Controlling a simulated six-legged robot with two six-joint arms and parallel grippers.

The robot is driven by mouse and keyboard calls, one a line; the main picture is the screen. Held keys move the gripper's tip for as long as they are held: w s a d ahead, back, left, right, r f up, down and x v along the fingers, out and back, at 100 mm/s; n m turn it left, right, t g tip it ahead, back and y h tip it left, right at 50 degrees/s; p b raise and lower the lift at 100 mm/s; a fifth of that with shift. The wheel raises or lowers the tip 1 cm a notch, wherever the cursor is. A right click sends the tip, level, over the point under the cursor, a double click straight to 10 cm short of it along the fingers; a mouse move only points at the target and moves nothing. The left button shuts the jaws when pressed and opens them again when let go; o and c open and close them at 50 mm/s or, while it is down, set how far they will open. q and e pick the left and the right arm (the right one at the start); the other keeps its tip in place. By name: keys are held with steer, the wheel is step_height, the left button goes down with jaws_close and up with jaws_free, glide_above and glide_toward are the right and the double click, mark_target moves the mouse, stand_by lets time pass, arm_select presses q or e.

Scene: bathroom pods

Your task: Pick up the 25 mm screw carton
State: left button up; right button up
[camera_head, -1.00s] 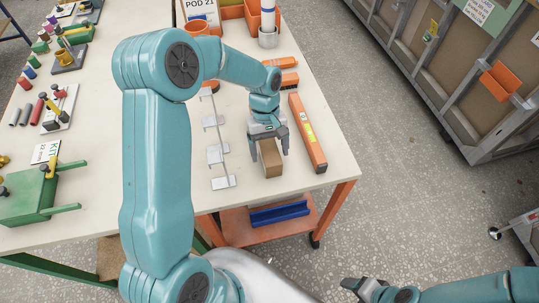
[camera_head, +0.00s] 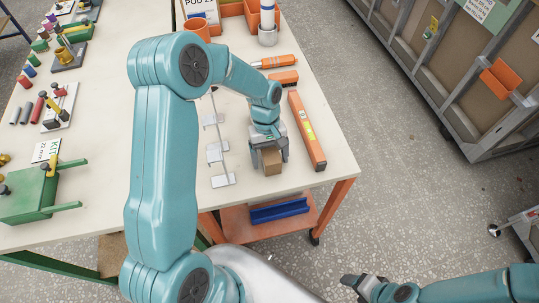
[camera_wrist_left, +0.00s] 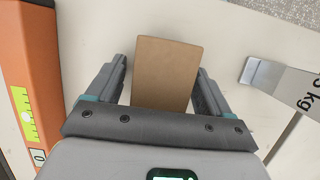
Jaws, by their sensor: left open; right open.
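A plain brown carton (camera_head: 272,162) stands on the white table near its front right edge. In the left wrist view the carton (camera_wrist_left: 166,72) lies between the two fingers, with narrow gaps at both sides. My left gripper (camera_head: 268,158) is open and lowered around the carton from above; the fingers do not appear pressed on it. No label shows on the carton's visible faces. My right gripper (camera_head: 352,282) is at the bottom right, away from the table, low over the floor; it holds nothing visible.
An orange level (camera_head: 308,132) lies close to the right of the carton. A metal rail with plates (camera_head: 218,152) lies to the left. An orange-handled tool (camera_head: 276,62) and an orange block (camera_head: 284,78) lie farther back. Table edges are close in front.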

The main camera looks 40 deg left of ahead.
arm_select(q)
steer(key=shift+w+f, duration=0.1)
steer(key=shift+c, duration=0.3)
steer(key=c, duration=1.2)
steer(key=shift+c, duration=0.2)
steer(key=shift+r, duration=0.2)
